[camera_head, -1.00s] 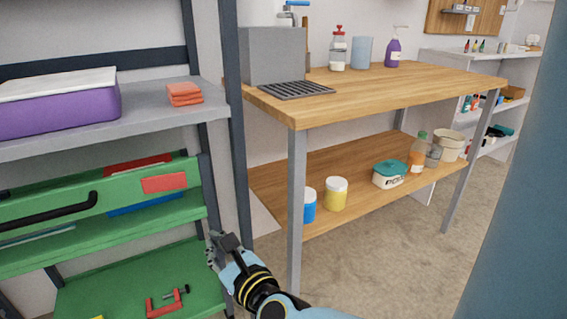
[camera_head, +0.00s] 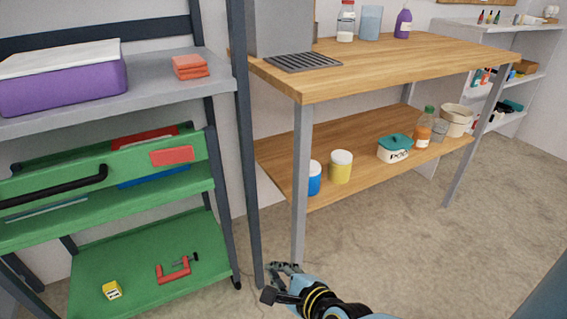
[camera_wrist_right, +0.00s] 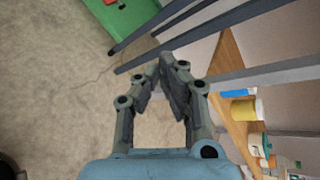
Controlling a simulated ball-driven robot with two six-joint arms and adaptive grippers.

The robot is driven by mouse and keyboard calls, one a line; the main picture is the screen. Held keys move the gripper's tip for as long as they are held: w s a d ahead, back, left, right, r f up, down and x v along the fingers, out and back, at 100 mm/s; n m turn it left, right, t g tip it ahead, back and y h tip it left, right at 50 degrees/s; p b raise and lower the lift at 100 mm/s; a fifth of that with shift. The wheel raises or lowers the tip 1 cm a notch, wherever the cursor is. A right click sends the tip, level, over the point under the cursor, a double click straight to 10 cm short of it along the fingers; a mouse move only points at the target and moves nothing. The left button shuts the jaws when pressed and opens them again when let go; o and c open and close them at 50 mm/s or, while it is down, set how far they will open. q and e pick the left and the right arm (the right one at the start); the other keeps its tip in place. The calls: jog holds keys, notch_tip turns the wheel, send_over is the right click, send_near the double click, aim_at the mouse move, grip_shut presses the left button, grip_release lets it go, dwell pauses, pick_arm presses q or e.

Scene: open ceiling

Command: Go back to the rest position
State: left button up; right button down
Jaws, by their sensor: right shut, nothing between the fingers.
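My right gripper (camera_head: 283,268) is low at the bottom centre of the head view, over the floor in front of the wooden workbench's near leg. In the right wrist view its fingertips (camera_wrist_right: 162,68) meet, with nothing between them. My left gripper is not in view.
The workbench (camera_head: 400,68) stands ahead, with jars and a teal-lidded pot (camera_head: 394,148) on its lower shelf. A grey rack (camera_head: 150,104) and a green cart (camera_head: 130,258) holding a red clamp (camera_head: 174,270) are at the left. The floor (camera_head: 400,250) at the right is clear.

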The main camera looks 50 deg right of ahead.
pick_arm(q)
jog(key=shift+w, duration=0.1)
pick_arm(e)
jog(key=shift+s+f, duration=0.1)
jog(key=shift+s, duration=0.05)
dwell(0.4)
jog(key=s+f+n+g+y, duration=0.2)
jog(key=s+f+n+g, duration=0.4)
jog(key=s+f+n, duration=0.9)
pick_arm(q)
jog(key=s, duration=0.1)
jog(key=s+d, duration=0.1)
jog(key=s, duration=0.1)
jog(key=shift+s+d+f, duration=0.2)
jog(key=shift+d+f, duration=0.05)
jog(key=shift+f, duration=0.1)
pick_arm(e)
jog(key=s+f+n+g, duration=0.3)
jog(key=s+n, duration=0.3)
jog(key=s, duration=0.5)
jog(key=s+d+f+n+g, duration=0.1)
jog(key=s+f+n+g, duration=0.2)
jog(key=s+n, duration=0.3)
jog(key=s, duration=0.5)
jog(key=shift+n+h, duration=0.4)
